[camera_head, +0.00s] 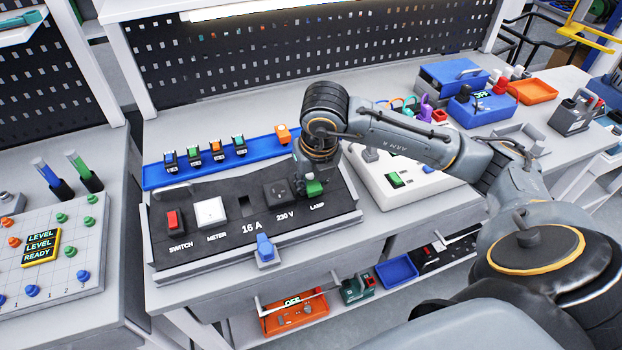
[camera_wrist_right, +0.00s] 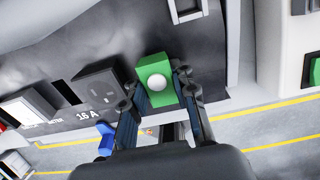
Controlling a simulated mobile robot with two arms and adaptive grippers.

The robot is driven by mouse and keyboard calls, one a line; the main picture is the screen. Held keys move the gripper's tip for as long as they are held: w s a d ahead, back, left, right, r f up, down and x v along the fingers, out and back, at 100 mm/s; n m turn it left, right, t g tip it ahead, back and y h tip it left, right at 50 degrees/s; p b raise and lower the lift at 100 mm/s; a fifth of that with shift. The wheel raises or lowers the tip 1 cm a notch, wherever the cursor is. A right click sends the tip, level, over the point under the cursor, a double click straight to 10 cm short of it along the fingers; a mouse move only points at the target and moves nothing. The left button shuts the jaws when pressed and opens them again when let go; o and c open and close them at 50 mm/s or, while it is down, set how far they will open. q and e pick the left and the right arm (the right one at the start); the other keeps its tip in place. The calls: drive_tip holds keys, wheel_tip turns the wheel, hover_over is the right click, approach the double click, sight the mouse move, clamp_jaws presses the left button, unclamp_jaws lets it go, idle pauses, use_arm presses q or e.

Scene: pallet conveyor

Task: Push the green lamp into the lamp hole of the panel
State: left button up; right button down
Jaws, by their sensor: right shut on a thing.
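The green lamp (camera_head: 315,187) is at the right end of the dark sloped panel (camera_head: 220,240), above the LAMP label. My right gripper (camera_head: 311,176) comes down over that end and is shut on the lamp. In the right wrist view the lamp (camera_wrist_right: 152,70) is a green block with a white dome, and the fingers of my right gripper (camera_wrist_right: 160,92) lie along its two sides. The lamp hole is hidden by the lamp and gripper, so I cannot tell how deep the lamp sits. My left gripper is not in view.
The panel holds a red switch (camera_head: 174,220), a white meter (camera_head: 209,212), an empty 16 A slot (camera_head: 246,206) and a 230 V socket (camera_head: 276,192). A blue part (camera_head: 265,247) stands at its front edge. A blue rail (camera_head: 190,178) with several small devices lies behind.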

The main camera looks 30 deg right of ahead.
drive_tip(key=shift+r, duration=0.4)
drive_tip(key=shift+f, duration=0.15)
drive_tip(key=shift+w+f+b, duration=0.1)
drive_tip(key=shift+f+b, duration=0.2)
drive_tip(key=shift+b, duration=0.15)
drive_tip(key=shift+f, duration=0.1)
drive_tip(key=c, duration=1)
unclamp_jaws()
drive_tip(key=shift+d, duration=0.1)
drive_tip(key=v, duration=1.2)
